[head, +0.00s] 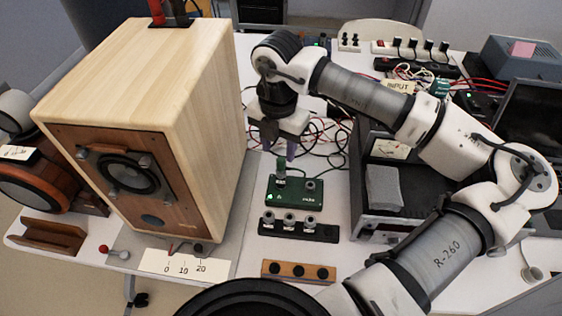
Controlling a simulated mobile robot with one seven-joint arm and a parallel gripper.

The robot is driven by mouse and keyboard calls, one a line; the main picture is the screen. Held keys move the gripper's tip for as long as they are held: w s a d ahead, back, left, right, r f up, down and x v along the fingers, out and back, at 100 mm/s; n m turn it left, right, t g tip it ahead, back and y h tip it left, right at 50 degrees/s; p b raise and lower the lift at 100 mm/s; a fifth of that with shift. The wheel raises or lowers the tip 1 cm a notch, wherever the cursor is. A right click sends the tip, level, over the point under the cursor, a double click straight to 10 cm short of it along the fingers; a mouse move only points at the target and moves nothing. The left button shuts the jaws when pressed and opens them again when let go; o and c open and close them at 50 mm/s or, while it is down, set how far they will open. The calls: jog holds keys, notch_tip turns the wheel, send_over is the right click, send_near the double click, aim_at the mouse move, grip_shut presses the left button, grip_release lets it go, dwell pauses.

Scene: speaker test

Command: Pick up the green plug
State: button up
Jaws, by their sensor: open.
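The green plug (281,168) stands upright on the left part of a small green box (292,191) in the middle of the table. My gripper (279,150) is above and just behind the plug, pointing down with its fingers apart. One finger shows at the right, above the box. The other finger is mostly hidden, and I cannot tell whether the fingers lie around the plug or behind it. A grey plug or knob (310,185) sits on the right part of the green box.
A large wooden speaker (190,120) stands close on the left. A dark rack (385,215) stands on the right under my arm. A black strip with grey plugs (298,229) and a wooden block with holes (299,271) lie in front. Loose cables (325,140) lie behind.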

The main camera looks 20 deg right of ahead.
aim_at(281, 159)
jog(key=shift+s+d+f+p, duration=0.15)
jog(key=shift+f+p, duration=0.5)
jog(key=shift+f, duration=1.65)
grip_shut()
